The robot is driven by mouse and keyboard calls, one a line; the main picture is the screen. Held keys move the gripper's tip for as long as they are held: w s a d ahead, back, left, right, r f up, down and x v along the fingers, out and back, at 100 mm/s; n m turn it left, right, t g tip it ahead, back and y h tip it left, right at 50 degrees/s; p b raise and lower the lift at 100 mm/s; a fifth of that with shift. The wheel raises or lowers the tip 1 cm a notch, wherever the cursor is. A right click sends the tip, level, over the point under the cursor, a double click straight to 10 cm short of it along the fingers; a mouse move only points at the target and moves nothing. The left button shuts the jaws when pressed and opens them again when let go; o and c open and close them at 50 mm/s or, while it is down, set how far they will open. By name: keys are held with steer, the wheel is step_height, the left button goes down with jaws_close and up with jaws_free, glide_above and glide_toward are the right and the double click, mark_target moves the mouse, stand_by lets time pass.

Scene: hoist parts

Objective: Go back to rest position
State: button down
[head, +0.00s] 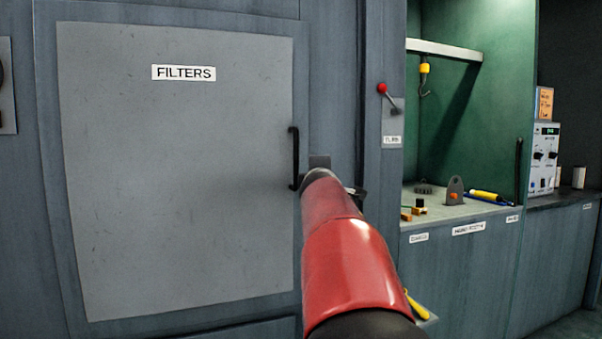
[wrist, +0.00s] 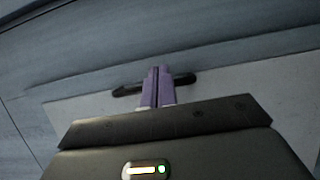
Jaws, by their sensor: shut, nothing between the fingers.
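My gripper shows in the wrist view (wrist: 157,72) with its two purple fingers together and nothing between them. The black door handle (wrist: 185,79) lies behind the fingertips in that view. Whether the fingers touch it cannot be told. In the head view the handle (head: 294,158) stands upright on the right side of the grey FILTERS door (head: 180,190), which looks closed. My red arm reaches up to just right of the handle, and its own links hide the fingers there.
Right of the door is a red-knobbed lever (head: 383,89) on a plate. Further right, a green-walled bay has a worktop (head: 480,212) with small parts, a yellow-handled tool (head: 485,195) and a hanging hook (head: 424,80). A control box (head: 543,158) stands at far right.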

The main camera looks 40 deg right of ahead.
steer(key=s+a+f+m+g+y, duration=0.4)
steer(key=s+a+f+m+y, duration=0.1)
steer(key=s+a+f, duration=0.9)
steer(key=s+a+f+m+g+y, duration=0.4)
steer(key=s+a+f, duration=1)
steer(key=a+f, duration=0.4)
steer(key=a+m+y, duration=0.1)
steer(key=a+y, duration=0.1)
steer(key=a, duration=0.1)
steer(key=shift+s+f+g, duration=0.3)
steer(key=shift+s+f, duration=0.05)
steer(key=shift+f, duration=0.05)
